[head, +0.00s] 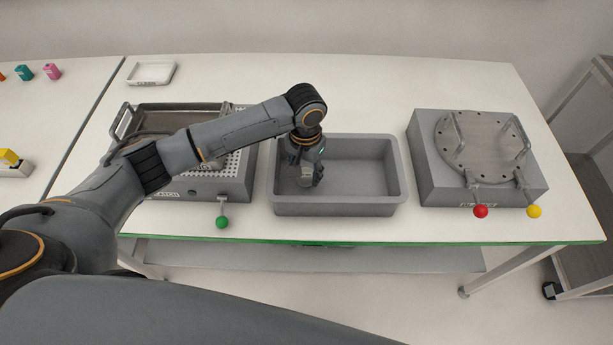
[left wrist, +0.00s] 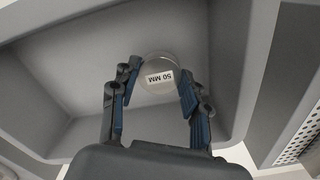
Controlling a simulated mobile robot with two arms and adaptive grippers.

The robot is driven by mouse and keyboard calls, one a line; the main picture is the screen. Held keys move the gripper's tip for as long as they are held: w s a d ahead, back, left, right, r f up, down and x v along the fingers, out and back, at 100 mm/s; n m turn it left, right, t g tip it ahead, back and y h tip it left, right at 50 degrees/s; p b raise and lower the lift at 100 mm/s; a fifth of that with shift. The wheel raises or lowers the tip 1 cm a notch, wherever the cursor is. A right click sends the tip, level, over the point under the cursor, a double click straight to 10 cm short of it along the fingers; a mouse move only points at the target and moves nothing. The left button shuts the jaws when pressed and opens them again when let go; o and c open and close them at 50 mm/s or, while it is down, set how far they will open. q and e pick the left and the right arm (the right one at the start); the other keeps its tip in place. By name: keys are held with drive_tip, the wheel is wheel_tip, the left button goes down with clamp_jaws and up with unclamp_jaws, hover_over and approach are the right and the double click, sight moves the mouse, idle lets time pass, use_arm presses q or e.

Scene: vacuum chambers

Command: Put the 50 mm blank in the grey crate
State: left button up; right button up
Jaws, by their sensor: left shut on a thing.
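The grey crate (head: 370,174) stands in the middle of the white table. My left gripper (head: 308,180) reaches down into the left part of the crate. It is shut on the 50 mm blank (head: 306,174), whose lower part shows between the fingers. In the left wrist view the blank (left wrist: 158,79) is a round pale grey piece labelled "50 MM", between the two blue-padded fingers of the gripper (left wrist: 158,90). The crate floor and walls (left wrist: 60,85) surround it. I cannot tell whether the blank touches the floor. My right gripper is not in view.
Left of the crate is a grey chamber (head: 237,190) with a perforated plate and a green-knobbed lever (head: 222,222). Right of it is a chamber (head: 440,180) closed by a round lid (head: 484,143), with red and yellow knobs. A white tray (head: 151,74) lies behind.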

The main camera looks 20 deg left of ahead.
sight(306, 174)
use_arm(q)
drive_tip(key=shift+w+f, duration=0.25)
drive_tip(key=shift+f, duration=0.1)
wheel_tip(306, 174, down, 3)
drive_tip(key=shift+f, duration=0.1)
drive_tip(key=o, duration=1.2)
wheel_tip(306, 174, up, 12)
drive_tip(key=shift+r+b, duration=0.1)
drive_tip(key=shift+b, duration=0.25)
